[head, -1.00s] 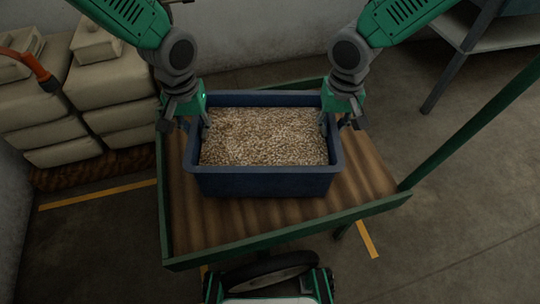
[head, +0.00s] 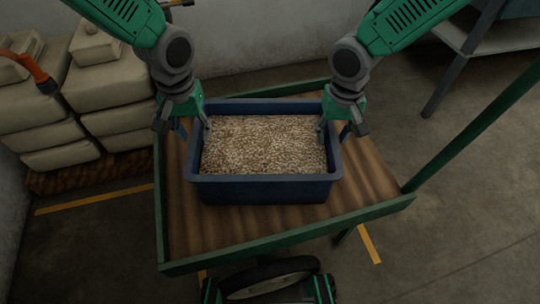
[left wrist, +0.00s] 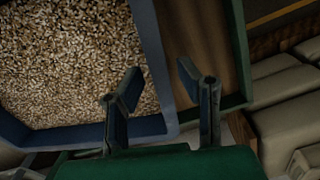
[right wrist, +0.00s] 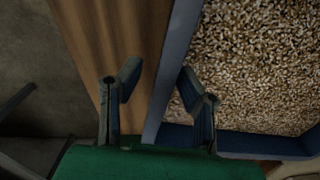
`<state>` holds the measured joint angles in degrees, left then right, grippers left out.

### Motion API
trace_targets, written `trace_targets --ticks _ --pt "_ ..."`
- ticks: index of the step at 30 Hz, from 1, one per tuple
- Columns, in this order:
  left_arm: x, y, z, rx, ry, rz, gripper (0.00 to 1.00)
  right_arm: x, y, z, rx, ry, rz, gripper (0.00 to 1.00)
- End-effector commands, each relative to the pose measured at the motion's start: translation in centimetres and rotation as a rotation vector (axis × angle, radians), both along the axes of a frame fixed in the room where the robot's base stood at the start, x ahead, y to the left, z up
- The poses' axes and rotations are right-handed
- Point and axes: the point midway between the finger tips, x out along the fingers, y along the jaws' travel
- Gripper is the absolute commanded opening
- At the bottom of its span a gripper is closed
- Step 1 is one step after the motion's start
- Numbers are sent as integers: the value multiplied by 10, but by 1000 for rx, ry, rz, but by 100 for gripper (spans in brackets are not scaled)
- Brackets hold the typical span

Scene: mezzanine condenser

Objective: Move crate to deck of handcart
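The blue crate (head: 262,190), full of pale grain-like pellets (head: 262,145), sits level on the brown wooden deck (head: 225,228) of the green-framed handcart (head: 290,238). My left gripper (head: 195,126) is at the crate's left wall. In the left wrist view its fingers (left wrist: 158,92) are apart, one on each side of the wall, with gaps showing. My right gripper (head: 333,128) is at the right wall. In the right wrist view its fingers (right wrist: 160,82) also stand apart on both sides of the wall. The crate's underside is hidden.
A green cart rail (head: 475,127) rises at the right. A grey shelf (head: 480,38) stands at the back right. Bare deck shows in front of the crate.

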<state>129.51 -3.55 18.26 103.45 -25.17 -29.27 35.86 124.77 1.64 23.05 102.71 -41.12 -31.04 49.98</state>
Motion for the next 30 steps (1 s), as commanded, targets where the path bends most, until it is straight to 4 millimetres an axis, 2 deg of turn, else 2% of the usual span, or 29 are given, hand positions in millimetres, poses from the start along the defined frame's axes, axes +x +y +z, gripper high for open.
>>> trace_targets --ticks 9,15,19,22,30 --pt "1 0 69 0 -5 1 31 0 1 0 1 0 0 33" --pt "1 1 95 1 -2 1 31 0 1 0 2 0 0 33" --pt "0 1 102 1 1 0 31 1 1 3 2 -1 0 33" --pt "0 0 103 1 1 0 31 2 1 14 3 -4 -2 33" --pt "0 0 102 1 1 0 31 2 1 70 3 -5 -1 33"
